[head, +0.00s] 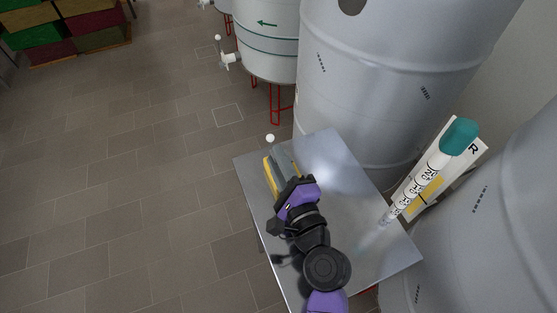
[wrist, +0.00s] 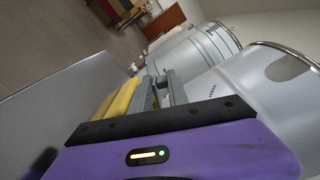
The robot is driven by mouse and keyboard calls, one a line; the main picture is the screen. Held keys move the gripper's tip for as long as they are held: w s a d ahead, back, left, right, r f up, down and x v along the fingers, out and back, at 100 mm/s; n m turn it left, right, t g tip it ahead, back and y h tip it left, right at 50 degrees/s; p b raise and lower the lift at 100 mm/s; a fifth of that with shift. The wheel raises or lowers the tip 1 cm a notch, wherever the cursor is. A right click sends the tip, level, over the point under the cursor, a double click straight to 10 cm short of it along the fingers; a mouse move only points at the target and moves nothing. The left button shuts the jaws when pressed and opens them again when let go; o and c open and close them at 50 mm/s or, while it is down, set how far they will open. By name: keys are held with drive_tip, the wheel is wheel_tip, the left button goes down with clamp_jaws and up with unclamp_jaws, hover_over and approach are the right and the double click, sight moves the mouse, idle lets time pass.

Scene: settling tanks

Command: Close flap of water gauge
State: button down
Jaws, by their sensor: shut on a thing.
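A yellow-edged grey item (head: 268,178), which looks like the water gauge, is at the left edge of the metal table, in front of my gripper. Its yellow part also shows in the wrist view (wrist: 120,99), just left of the grey fingers. My gripper (head: 283,163) is low over the table, with its purple body close behind the item. Its two grey fingers reach forward in the wrist view (wrist: 161,92) and are shut on part of the item. The held part is mostly hidden between the fingers, and the flap cannot be told apart clearly.
The metal table (head: 345,190) has bare room right of my arm. A marked tube with a teal cap (head: 458,136) stands before a white board (head: 470,156) lettered R at the table's right. Large grey tanks (head: 385,80) crowd behind and right.

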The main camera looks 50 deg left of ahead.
drive_tip(key=c, duration=1.4)
unclamp_jaws()
drive_tip(key=shift+o, duration=0.2)
drive_tip(key=shift+f, duration=0.1)
drive_tip(key=shift+s+f, duration=0.1)
